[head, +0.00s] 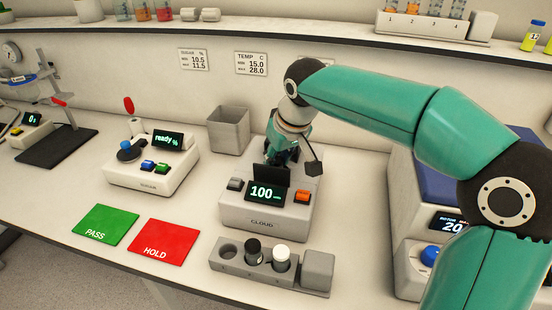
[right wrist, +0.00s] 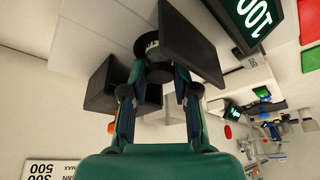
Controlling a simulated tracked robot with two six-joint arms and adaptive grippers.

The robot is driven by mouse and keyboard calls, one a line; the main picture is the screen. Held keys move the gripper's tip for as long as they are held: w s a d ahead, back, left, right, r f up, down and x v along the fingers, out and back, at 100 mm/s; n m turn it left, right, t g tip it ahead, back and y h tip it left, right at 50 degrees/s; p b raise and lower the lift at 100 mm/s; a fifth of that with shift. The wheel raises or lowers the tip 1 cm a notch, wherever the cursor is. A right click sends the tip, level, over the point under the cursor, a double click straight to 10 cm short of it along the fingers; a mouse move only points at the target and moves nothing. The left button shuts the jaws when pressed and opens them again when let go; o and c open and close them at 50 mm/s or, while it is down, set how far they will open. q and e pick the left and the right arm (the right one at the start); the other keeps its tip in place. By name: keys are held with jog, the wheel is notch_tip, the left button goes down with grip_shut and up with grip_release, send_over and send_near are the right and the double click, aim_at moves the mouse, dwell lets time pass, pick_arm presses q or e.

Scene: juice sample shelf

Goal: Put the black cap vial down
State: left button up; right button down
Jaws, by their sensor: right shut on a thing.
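My right gripper (head: 281,152) is over the back of the cloud meter (head: 262,222), behind its upright black flap (head: 270,174). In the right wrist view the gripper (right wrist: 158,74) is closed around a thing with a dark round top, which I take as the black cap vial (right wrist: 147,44). Its lower part is hidden. The meter's display reads 100. The grey rack (head: 238,265) in front has an empty left hole (head: 229,250), another black-capped vial (head: 253,247) and a white-capped vial (head: 281,254). My left gripper is not in view.
Green PASS (head: 105,223) and red HOLD (head: 163,242) pads lie bare at the left front. The sugar meter (head: 151,170) stands behind them. A grey open bin (head: 229,131) stands near the wall. A machine with a blue lid (head: 427,177) is at the right.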

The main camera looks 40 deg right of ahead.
jog(key=shift+f, duration=0.15)
jog(key=c, duration=1.2)
grip_release()
jog(key=shift+r, duration=0.2)
jog(key=shift+r, duration=0.2)
jog(key=p+v, duration=0.1)
jog(key=v, duration=1)
jog(key=shift+s+r+p, duration=0.15)
jog(key=shift+r+p, duration=0.15)
